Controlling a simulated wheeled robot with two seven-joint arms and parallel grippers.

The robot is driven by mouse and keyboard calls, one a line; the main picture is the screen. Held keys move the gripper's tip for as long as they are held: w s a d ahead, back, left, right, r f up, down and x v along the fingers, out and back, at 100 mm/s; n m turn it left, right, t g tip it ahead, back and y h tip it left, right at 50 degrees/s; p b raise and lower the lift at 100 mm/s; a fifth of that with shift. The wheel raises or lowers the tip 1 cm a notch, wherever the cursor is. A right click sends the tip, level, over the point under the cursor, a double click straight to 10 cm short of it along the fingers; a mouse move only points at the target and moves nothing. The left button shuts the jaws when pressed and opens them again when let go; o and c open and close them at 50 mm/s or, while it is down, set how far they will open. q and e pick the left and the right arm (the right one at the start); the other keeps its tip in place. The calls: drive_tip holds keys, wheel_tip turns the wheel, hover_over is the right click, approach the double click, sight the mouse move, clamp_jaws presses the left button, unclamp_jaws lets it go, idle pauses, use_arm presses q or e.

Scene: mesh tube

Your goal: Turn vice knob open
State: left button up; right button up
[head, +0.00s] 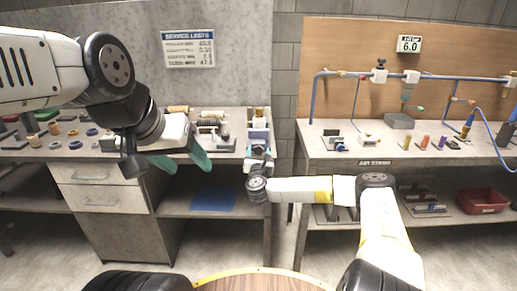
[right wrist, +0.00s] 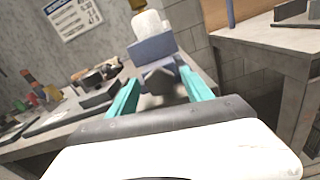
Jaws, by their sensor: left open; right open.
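The vice (head: 259,135) is blue-grey and stands at the right end of the left bench. It grips a white piece with a yellowish-brown top, and also shows in the right wrist view (right wrist: 153,47). A dark part that looks like its knob (right wrist: 160,80) is on its near side, partly shaded. My right gripper (head: 258,153) is open at the vice's front. In the right wrist view its teal fingers (right wrist: 160,84) stand on either side of the dark part; I cannot tell if they touch it. My left gripper (head: 187,162) is open and empty, in front of the left bench.
Several small parts and tools (head: 70,138) lie on the left bench, with more beside the vice (head: 213,128). A right bench (head: 350,154) carries a blue pipe rig (head: 440,78). A red bin (head: 482,201) sits on its lower shelf. A gap separates the benches.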

drive_tip(key=shift+c, duration=0.2)
clamp_jaws()
drive_tip(key=shift+n, duration=0.3)
